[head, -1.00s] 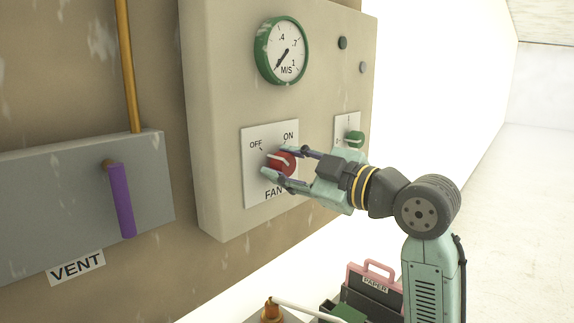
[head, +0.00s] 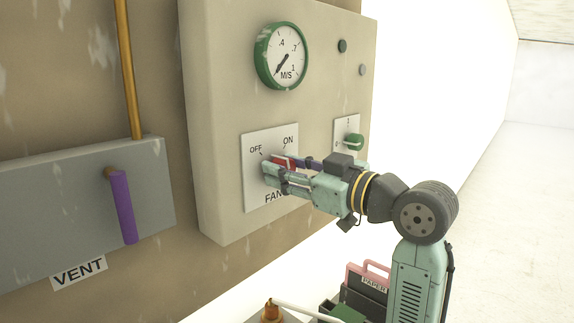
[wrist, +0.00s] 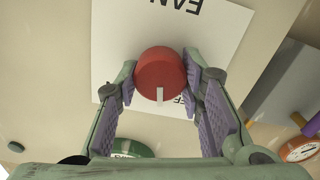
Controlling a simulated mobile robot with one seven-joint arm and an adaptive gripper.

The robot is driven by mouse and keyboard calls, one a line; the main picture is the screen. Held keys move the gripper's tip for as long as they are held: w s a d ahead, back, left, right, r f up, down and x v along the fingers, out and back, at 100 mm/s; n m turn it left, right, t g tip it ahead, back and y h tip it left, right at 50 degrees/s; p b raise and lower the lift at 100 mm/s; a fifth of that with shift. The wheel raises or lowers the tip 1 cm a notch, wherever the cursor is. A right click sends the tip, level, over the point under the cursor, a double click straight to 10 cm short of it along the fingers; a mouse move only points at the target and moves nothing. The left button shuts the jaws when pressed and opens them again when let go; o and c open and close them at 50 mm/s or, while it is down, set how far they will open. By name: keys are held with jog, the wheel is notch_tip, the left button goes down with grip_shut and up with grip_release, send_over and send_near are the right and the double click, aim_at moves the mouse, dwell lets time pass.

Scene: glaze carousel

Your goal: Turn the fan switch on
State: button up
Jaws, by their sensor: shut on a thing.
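The red fan knob (head: 282,160) sits on a white plate (head: 257,188) marked OFF, ON and FAN. My gripper (head: 276,170) is shut on the knob, one finger on each side, and hides much of it in the head view. In the wrist view the red knob (wrist: 160,72) shows between the two finger pads of my gripper (wrist: 160,80), and the plate lettering is upside down. The knob's white mark points toward the bottom of that view, beside the partly covered OFF lettering. The ON label is hidden there.
A green-rimmed M/S gauge (head: 281,56) is above the knob, its needle pointing lower left. A green knob (head: 353,142) is close on the right. A purple lever (head: 122,207) hangs on the vent box at left. A pink-handled paper holder (head: 370,275) stands below.

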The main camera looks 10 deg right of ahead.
jog(key=m+p, duration=0.3)
jog(key=m, duration=0.3)
jog(key=shift+d+r, duration=0.1)
jog(key=shift+r, duration=0.05)
jog(key=m+p, duration=0.3)
jog(key=m, duration=0.2)
jog(key=shift+f+m, duration=0.2)
jog(key=shift+m, duration=0.3)
jog(key=o, duration=1.2)
jog(key=shift+c, duration=0.2)
jog(key=shift+d, duration=0.1)
jog(key=v, duration=1.1)
jog(key=shift+s+d, duration=0.25)
jog(key=shift+s, duration=0.1)
